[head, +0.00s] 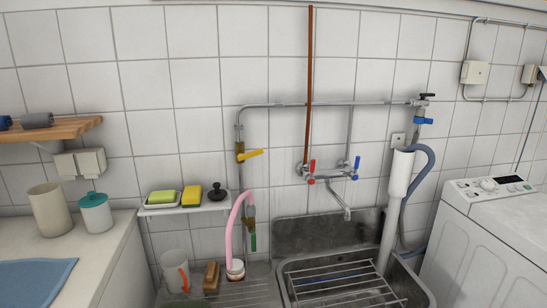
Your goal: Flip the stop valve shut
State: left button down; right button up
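A valve with a yellow lever (250,155) sits on the vertical grey pipe left of the mixer tap. Lower on that pipe run is a brass fitting with a green handle (253,242) hanging down, next to a pink hose (232,228). A blue-handled valve (423,120) sits on the pipe at the upper right, below a black knob (427,96). I cannot tell from the picture which of these is the stop valve. Neither of my grippers is in view.
A small shelf (183,208) with sponges and a black plug is left of the pipe. The mixer tap (325,174) hangs over the metal sink (290,266). A counter (112,233) stands left, a washing machine (487,245) right. The wall around the yellow lever is clear.

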aim_at(240, 156)
jog(key=k, duration=1.3)
jog(key=z, duration=0.7)
jog(key=i, duration=1.8)
jog(key=u, duration=0.6)
